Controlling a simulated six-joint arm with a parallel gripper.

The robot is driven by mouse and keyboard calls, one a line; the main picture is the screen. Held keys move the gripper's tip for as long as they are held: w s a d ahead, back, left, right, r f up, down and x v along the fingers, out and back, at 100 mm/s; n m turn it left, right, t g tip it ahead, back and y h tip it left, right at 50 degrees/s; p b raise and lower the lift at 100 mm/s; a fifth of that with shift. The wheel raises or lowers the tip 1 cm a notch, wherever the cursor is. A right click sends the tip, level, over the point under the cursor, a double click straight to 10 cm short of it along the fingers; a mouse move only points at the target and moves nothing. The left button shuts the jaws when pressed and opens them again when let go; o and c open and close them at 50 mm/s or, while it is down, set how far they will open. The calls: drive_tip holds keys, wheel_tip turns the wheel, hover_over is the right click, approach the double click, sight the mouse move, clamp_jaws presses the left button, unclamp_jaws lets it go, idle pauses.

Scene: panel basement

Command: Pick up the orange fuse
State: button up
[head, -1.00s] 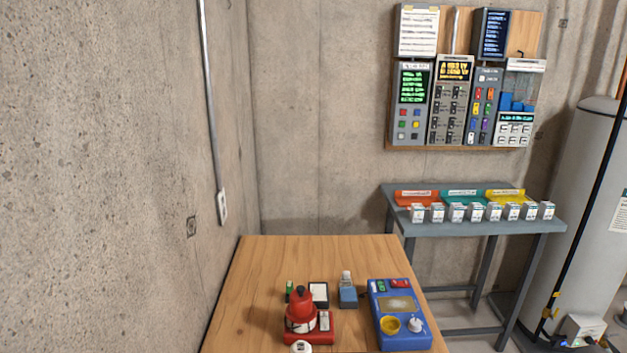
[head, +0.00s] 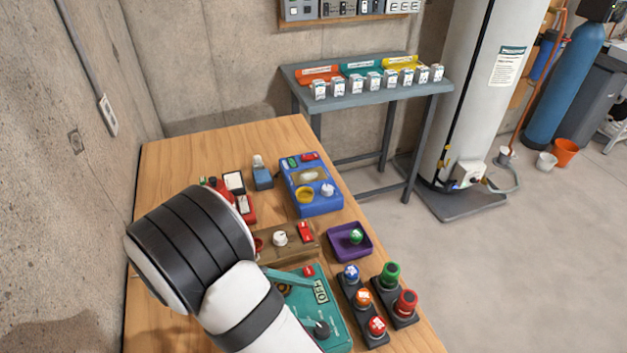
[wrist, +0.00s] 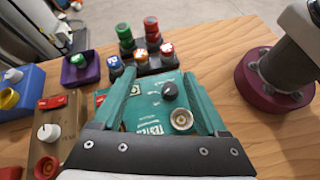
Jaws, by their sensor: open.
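The orange fuse (head: 362,298) stands in a dark rack on the near right of the wooden table, between a blue fuse (head: 350,273) and a red fuse (head: 377,326). In the wrist view the orange fuse (wrist: 140,56) is beyond my gripper (wrist: 163,82), near the left fingertip and apart from it. My gripper's teal fingers are spread with nothing between them, above the teal tester (wrist: 150,115). In the head view my arm hides most of the gripper; one teal finger shows over the tester (head: 325,325).
Green (head: 390,275) and red (head: 405,303) round pieces stand in a second dark rack right of the fuses. A purple tray (head: 339,250) holds a green piece. A blue device (head: 322,207) and a brown box (head: 285,250) are farther back. A bench (head: 350,100) stands behind.

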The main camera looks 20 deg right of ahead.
sight(361, 296)
drive_tip(key=f+n, duration=0.1)
drive_tip(key=w+a+f+n+t+h, duration=0.1)
drive_tip(key=w+f+n+h, duration=0.1)
drive_tip(key=shift+w+a+f+n+t, duration=0.15)
drive_tip(key=shift+w+a+n+t, duration=0.15)
drive_tip(key=shift+a+t, duration=0.1)
drive_tip(key=shift+d+f, duration=0.3)
drive_tip(key=shift+d, duration=0.2)
drive_tip(key=x, duration=1.4)
drive_tip(key=shift+s+d+f, duration=0.1)
drive_tip(key=shift+s+d, duration=0.05)
drive_tip(key=shift+d, duration=0.2)
clamp_jaws()
